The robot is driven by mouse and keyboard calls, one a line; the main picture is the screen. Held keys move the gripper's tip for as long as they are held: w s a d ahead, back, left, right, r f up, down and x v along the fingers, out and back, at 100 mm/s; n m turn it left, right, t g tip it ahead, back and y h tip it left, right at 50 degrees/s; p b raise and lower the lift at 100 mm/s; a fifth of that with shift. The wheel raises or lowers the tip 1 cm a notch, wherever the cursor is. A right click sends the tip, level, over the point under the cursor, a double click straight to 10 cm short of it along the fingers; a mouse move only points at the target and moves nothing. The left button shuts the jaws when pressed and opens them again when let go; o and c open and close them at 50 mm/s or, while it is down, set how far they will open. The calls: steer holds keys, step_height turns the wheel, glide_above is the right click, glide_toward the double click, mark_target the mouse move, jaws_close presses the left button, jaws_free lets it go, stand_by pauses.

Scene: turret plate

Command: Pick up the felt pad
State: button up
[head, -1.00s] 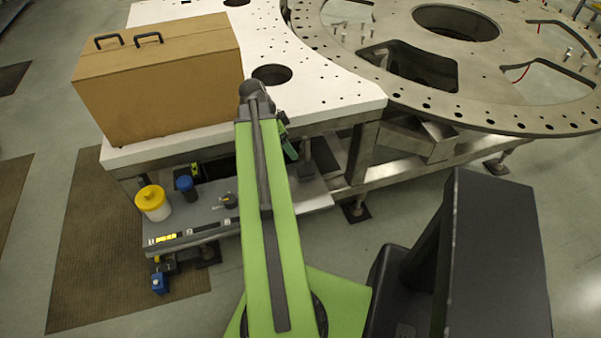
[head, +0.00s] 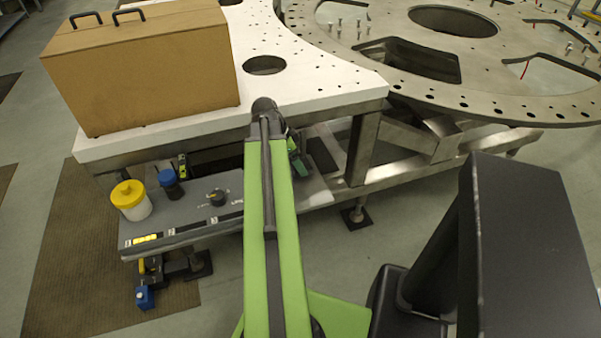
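I cannot pick out a felt pad with certainty. A dark flat rectangle (head: 323,157) shows under the white plate, just right of my gripper; I cannot tell whether it is the pad or a foot of the frame. My gripper (head: 301,163) is mostly hidden behind my green arm. Its dark and green end shows at the right side of the arm, near the grey lower shelf and below the plate's front edge. I cannot see its fingertips or whether it holds anything.
The grey shelf (head: 200,236) carries a yellow-lidded white jar (head: 132,203), a blue-capped dark jar (head: 170,184) and a dark round knob (head: 218,197). A brown case (head: 145,75) stands on the white plate (head: 310,90). A large metal ring (head: 480,100) is at right.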

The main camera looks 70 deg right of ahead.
steer(key=b+x, duration=0.1)
steer(key=x, duration=0.2)
steer(key=shift+w+f+b, duration=0.1)
steer(key=shift+b, duration=0.2)
steer(key=c, duration=1.4)
steer(key=shift+r, duration=0.25)
steer(key=shift+c, duration=0.3)
